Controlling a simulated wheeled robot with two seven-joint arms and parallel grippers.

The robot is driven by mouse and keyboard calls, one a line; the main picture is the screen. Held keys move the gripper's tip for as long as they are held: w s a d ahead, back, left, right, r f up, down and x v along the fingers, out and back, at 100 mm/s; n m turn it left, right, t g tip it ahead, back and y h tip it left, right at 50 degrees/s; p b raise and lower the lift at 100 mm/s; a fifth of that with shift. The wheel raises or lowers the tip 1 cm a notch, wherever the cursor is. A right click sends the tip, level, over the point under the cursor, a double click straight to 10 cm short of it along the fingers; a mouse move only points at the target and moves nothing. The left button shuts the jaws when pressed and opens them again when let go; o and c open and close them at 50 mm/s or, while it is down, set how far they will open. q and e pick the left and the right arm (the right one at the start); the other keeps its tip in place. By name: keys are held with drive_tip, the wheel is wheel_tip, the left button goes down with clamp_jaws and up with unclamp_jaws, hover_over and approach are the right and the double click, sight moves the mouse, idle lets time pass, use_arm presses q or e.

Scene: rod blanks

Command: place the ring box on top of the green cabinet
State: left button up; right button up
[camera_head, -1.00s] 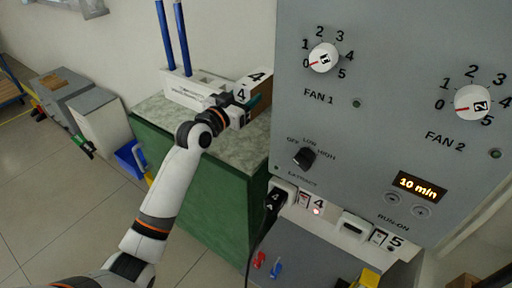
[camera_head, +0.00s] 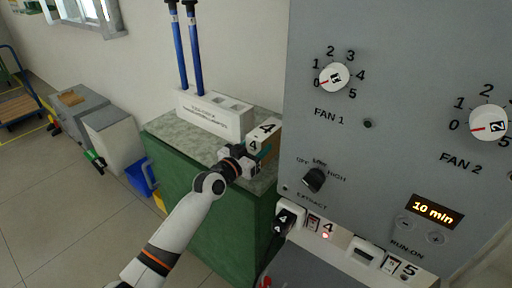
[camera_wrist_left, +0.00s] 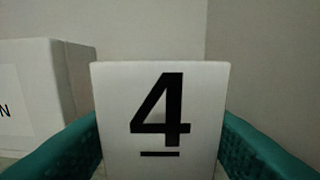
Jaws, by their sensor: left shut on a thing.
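In the left wrist view, the box's white face with a black 4 (camera_wrist_left: 160,85) stands upright between the fingers. The green cabinet (camera_head: 223,214) has a speckled pale top (camera_head: 183,131). The box appears over the right part of that top. I cannot tell whether its underside touches the surface, as my gripper hides it. My right gripper is not in view.
A white holder block (camera_head: 213,114) with two blue rods (camera_head: 194,55) stands on the cabinet top behind the box. A grey control panel (camera_head: 390,130) rises close on the right. The cabinet top's left part is bare. A blue bin (camera_head: 140,177) is on the floor left.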

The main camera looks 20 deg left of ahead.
use_arm(q)
drive_tip(key=o, duration=1.1)
drive_tip(key=shift+f, duration=0.1)
drive_tip(key=shift+r, duration=0.2)
drive_tip(key=shift+s+a+f, duration=0.1)
drive_tip(key=shift+s, duration=0.2)
drive_tip(key=v, duration=1.1)
drive_tip(key=shift+s, duration=0.25)
